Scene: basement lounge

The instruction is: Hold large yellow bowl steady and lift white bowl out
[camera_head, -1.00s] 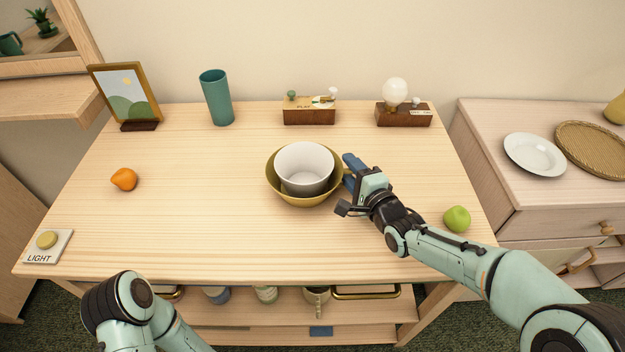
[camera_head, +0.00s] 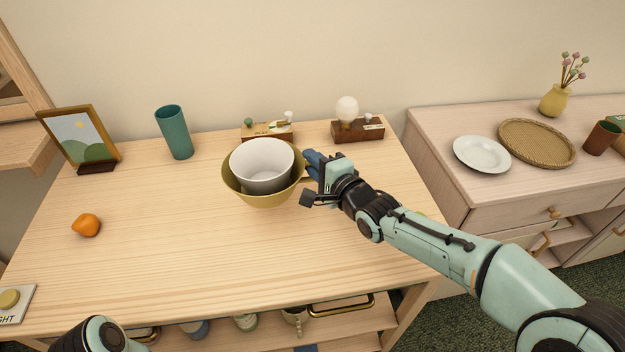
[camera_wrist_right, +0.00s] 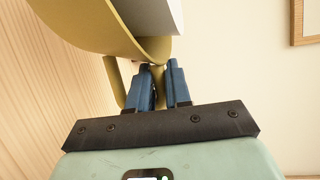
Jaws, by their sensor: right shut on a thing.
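The large yellow bowl (camera_head: 262,197) is over the back middle of the table and appears raised off the top. The white bowl (camera_head: 263,167) sits nested inside it, its rim above the yellow rim. My right gripper (camera_head: 314,167) is at the yellow bowl's right side. In the right wrist view, its blue fingers (camera_wrist_right: 166,85) are shut on a yellow lug of the yellow bowl (camera_wrist_right: 105,30); the white bowl (camera_wrist_right: 150,12) shows above. Only a part of my left arm shows at the bottom left of the head view; its gripper is out of view.
Behind the bowls stand a wooden block with small knobs (camera_head: 267,132) and a bulb on a wooden base (camera_head: 357,130). A teal cup (camera_head: 174,133), picture frame (camera_head: 80,140) and orange fruit (camera_head: 86,225) are left. The table's front middle (camera_head: 200,265) is clear.

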